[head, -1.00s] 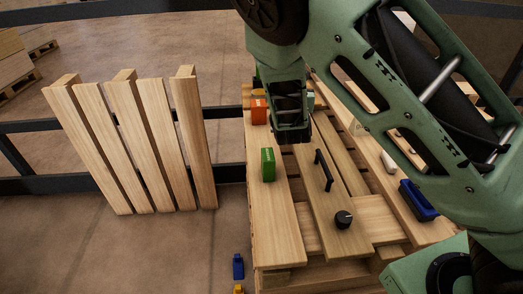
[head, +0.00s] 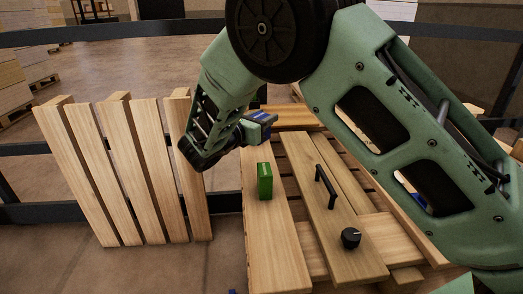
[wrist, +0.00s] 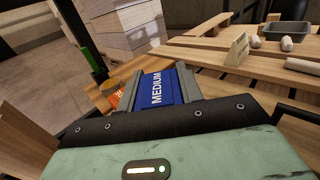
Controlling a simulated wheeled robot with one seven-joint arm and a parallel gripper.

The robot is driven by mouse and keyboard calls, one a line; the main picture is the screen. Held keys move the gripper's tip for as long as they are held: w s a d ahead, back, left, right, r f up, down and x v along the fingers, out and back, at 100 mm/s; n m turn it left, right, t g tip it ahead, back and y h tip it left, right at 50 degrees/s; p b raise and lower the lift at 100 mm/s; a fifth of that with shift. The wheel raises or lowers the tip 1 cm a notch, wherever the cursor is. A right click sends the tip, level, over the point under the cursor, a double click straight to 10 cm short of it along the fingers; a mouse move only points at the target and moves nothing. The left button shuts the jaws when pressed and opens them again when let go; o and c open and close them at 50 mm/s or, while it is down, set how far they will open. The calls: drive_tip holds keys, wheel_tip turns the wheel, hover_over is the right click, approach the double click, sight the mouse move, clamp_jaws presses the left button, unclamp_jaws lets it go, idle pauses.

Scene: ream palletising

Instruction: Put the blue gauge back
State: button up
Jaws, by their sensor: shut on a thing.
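The blue gauge (wrist: 158,88), lettered MEDIUM, sits between the jaws of my gripper (wrist: 157,86) in the wrist view. In the head view my gripper (head: 262,118) is turned sideways, pointing right, above the far left of the wooden pallet top (head: 272,235). It is shut on the gauge, and a blue bit of it (head: 261,115) shows at the fingertips. A green block (head: 265,182) stands upright on the left board, nearer than the gripper. An orange block (wrist: 115,99) shows just left of the gauge in the wrist view.
A loose board with a black handle (head: 325,187) and a black knob (head: 350,238) lies on the pallet. A slatted wooden panel (head: 122,170) leans against a dark rail at left. A grey tray (wrist: 286,34) and a pale wedge (wrist: 237,48) stand at right in the wrist view.

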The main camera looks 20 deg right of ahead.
wheel_tip(320, 180, down, 7)
drive_tip(key=shift+r+b, duration=0.15)
drive_tip(key=shift+b, duration=0.55)
drive_tip(key=o, duration=1.1)
drive_tip(key=shift+f, duration=0.2)
drive_tip(key=shift+r, duration=0.2)
drive_tip(key=shift+s+a, duration=0.15)
drive_tip(key=shift+a, duration=0.15)
drive_tip(key=p+v, duration=0.1)
drive_tip(key=v, duration=1)
drive_tip(key=shift+s+a+p, duration=0.1)
drive_tip(key=shift+p, duration=0.25)
